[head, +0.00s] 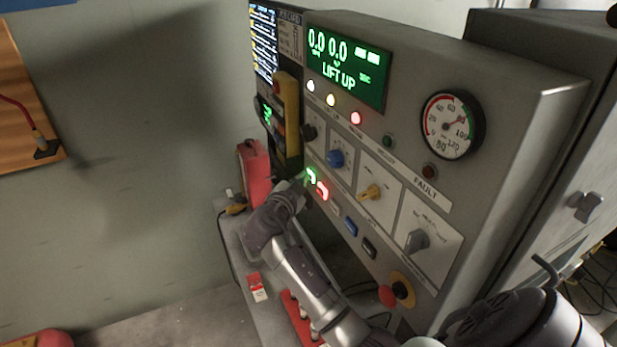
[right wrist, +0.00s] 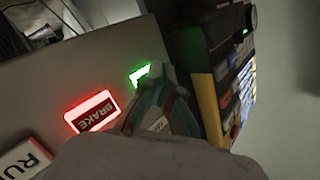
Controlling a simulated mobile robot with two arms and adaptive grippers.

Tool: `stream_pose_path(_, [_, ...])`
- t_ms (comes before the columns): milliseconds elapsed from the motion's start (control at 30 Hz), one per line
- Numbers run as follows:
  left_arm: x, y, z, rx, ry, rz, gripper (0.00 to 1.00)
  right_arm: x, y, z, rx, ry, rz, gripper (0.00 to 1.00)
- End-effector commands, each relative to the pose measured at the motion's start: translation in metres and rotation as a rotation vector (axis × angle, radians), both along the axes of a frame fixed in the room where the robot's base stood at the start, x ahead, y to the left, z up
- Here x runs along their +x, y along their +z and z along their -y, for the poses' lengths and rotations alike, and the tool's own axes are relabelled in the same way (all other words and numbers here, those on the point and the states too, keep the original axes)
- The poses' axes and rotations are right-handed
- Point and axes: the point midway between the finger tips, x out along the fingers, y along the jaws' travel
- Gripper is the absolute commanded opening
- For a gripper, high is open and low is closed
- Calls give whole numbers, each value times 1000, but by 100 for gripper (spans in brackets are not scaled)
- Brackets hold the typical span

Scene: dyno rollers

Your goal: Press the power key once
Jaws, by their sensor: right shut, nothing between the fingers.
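The control panel (head: 470,75) carries a row of keys. At the row's far end is a green-lit key (head: 311,175), which seems to be the power key; its label cannot be read. The red-lit BRAKE key (head: 322,191) sits beside it. My right gripper (head: 300,187) is shut and empty, with its tips close to the green-lit key. In the right wrist view, the fingers (right wrist: 165,90) partly cover the green-lit key (right wrist: 139,74). I cannot tell if they touch it. The BRAKE key (right wrist: 93,112) is clear there. My left gripper is not in view.
The RUN key (right wrist: 22,160) is partly visible. A blue key (head: 351,226) and dark key (head: 369,247) continue the row. Above are knobs and a display (head: 345,66) reading "LIFT UP". A red emergency button (head: 387,296) sits low right. A yellow-edged unit (head: 288,115) stands beyond the keys.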

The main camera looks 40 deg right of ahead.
Motion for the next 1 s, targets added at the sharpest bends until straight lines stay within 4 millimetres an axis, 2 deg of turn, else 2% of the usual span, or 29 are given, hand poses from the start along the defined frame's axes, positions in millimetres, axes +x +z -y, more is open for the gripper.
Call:
stream_pose_path(233, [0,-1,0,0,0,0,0,0,0,0,-1,-2,0,0])
stream_pose_path(500, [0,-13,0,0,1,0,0,3,-1,-12,0,-1,2,0])
stream_pose_path(867, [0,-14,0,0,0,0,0,4,0,-15,-1,-1,0,0])
stream_pose_path(1000, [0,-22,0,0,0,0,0,6,-2,-24,0,-1,1,0])
